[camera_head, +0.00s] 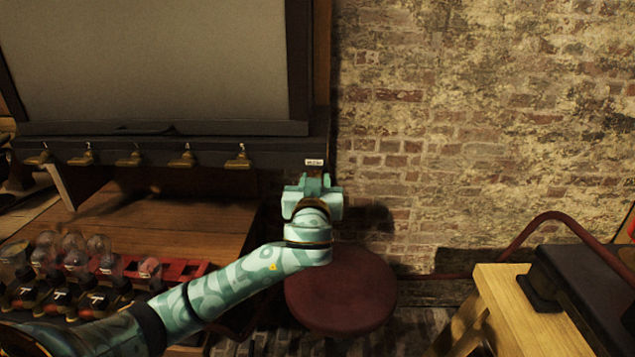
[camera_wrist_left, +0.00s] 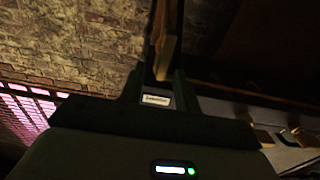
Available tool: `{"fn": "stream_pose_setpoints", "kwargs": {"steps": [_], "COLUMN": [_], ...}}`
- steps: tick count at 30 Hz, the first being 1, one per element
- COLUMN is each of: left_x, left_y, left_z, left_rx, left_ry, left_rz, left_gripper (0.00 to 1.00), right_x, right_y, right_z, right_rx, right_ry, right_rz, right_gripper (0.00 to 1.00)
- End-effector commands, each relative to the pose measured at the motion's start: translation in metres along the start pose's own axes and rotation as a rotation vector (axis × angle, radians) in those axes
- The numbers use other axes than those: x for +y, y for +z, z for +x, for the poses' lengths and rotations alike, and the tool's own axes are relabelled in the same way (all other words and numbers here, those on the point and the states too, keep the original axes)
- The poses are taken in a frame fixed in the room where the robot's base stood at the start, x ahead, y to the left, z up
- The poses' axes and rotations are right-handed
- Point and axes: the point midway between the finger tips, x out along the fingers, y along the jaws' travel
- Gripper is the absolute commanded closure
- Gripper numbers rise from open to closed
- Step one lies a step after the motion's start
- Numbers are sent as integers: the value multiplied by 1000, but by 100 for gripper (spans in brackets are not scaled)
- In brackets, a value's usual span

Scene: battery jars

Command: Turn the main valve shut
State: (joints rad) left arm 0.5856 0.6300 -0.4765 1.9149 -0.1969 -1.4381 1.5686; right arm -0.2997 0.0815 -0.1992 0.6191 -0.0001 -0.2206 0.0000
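My left gripper (camera_head: 313,190) is at the right end of the dark rail, just below a small white label (camera_head: 314,162). Its body hides whatever sits directly in front of it in the head view. In the left wrist view the two dark fingers (camera_wrist_left: 157,88) stand apart, with the white label (camera_wrist_left: 157,100) showing between them; its text is too small to read. A tan, lever-like piece (camera_wrist_left: 165,58) shows just beyond the fingertips. It may be the main valve's handle, but I cannot tell, nor whether the fingers touch it. My right gripper is out of view.
Several brass taps line the rail (camera_head: 270,157) to the left, including one nearby (camera_head: 238,158). Glass jars (camera_head: 75,262) and a red rack (camera_head: 180,268) stand on the wooden bench. A round dark-red stool (camera_head: 340,290) is below my gripper. A brick wall (camera_head: 480,130) lies right.

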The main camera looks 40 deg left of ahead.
Motion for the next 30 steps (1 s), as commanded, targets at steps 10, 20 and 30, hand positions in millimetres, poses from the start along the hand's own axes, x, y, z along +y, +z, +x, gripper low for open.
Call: {"fn": "stream_pose_setpoints", "kwargs": {"steps": [10, 20, 30], "left_x": [0, 0, 2], "left_y": [0, 0, -1], "left_z": [20, 19, 18], "left_rx": [-1, -1, -3], "left_ry": [1, 1, 2], "left_rz": [0, 0, 34], "left_gripper": [68, 100, 100], "right_x": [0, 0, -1], "right_y": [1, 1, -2], "right_z": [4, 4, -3], "right_rx": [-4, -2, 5], "right_ry": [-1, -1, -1], "right_rz": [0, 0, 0], "right_gripper": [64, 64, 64]}}
